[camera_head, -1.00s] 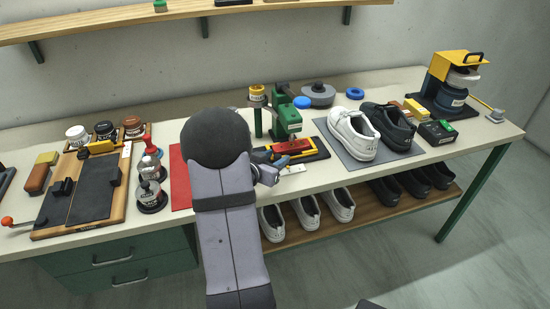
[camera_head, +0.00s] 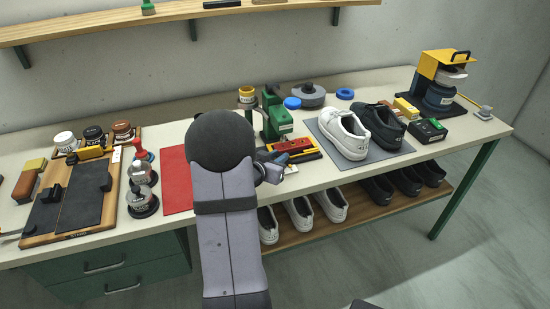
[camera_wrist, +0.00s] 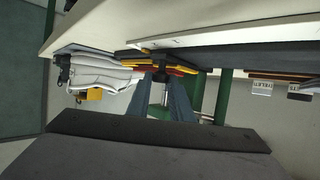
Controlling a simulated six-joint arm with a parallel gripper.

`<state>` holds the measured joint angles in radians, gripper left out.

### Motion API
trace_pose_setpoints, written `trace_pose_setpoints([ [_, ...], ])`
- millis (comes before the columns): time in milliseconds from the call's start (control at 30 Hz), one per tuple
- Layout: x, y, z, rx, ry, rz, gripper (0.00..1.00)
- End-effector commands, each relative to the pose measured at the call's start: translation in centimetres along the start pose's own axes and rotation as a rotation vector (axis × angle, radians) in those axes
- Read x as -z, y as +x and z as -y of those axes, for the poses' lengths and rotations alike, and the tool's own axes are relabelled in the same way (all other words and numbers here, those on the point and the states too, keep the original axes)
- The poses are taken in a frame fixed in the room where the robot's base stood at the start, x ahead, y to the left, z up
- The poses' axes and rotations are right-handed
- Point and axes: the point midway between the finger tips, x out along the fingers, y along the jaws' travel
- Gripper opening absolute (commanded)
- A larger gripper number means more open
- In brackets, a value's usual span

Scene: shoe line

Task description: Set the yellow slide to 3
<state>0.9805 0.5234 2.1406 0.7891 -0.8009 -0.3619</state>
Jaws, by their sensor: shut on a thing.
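A yellow piece (camera_head: 308,155) with a red part on top sits on a dark base at the front edge of the bench, below the green machine. It appears to be the yellow slide. It also shows in the wrist view (camera_wrist: 142,57), upside down, with red and black layers. My gripper (camera_head: 268,166) is at its front left side, mostly behind my forearm in the head view. In the wrist view my gripper (camera_wrist: 162,86) has its two fingers on a small dark part (camera_wrist: 161,76) at the slide's edge. Scale numbers cannot be read.
A white shoe (camera_head: 343,136) and a dark shoe (camera_head: 385,125) stand on a grey mat right of the slide. The green machine (camera_head: 274,122) stands close behind. A red mat (camera_head: 177,178) lies to the left. Bottles and a wooden board (camera_head: 45,237) fill the left end.

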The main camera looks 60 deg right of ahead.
Motion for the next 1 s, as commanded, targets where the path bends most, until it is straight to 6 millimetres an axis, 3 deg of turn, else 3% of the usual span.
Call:
trace_pose_setpoints([
  [33, 0.3, 0.1, -0.3, -0.009, 0.005, -0.007, 0.24],
  [100, 0.3, 0.1, -0.3, -0.009, 0.005, -0.007, 0.38],
  [533, 0.1, -0.6, -0.2, -0.005, 0.003, -0.004, 0.38],
  [1000, 0.2, -6.2, -0.1, -0.004, 0.004, -0.006, 0.38],
])
